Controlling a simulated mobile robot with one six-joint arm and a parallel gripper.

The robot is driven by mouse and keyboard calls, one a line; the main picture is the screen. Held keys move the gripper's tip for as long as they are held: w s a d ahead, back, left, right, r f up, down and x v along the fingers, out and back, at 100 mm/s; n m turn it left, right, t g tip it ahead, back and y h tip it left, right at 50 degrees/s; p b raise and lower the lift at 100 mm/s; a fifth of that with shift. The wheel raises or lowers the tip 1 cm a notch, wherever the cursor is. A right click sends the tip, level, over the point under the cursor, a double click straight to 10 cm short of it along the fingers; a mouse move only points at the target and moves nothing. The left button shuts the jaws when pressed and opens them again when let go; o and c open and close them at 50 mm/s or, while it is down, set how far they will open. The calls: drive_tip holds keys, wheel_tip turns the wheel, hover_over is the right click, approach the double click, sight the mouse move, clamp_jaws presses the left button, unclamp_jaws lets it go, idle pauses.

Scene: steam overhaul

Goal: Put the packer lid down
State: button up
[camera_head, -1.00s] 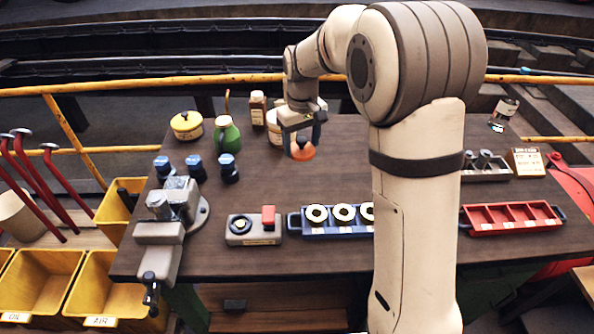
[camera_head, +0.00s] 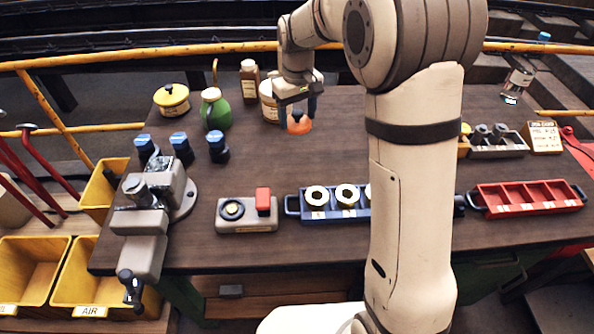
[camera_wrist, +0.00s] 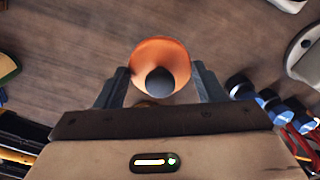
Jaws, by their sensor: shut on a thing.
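The packer lid, an orange cap with a dark knob, shows in the head view (camera_head: 299,125) and in the wrist view (camera_wrist: 160,60). In the wrist view the two fingers (camera_wrist: 160,85) stand on either side of the dark knob. I cannot tell whether the lid's underside touches the bench. A cream jar (camera_head: 269,101) stands just behind and left of the gripper, partly hidden.
A green jug (camera_head: 215,110), a yellow pot (camera_head: 172,100) and a brown bottle (camera_head: 250,82) stand at the back left. A blue tray (camera_head: 333,214) with pale rings and a button box (camera_head: 246,214) lie in front. The bench between is bare.

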sight(298, 122)
wheel_tip(298, 122, down, 5)
drive_tip(key=b, duration=0.3)
drive_tip(key=shift+r, duration=0.15)
wheel_tip(298, 122, down, 10)
drive_tip(key=shift+r, duration=0.2)
drive_tip(key=shift+s, duration=0.1)
drive_tip(key=shift+f, duration=0.15)
drive_tip(key=o, duration=1)
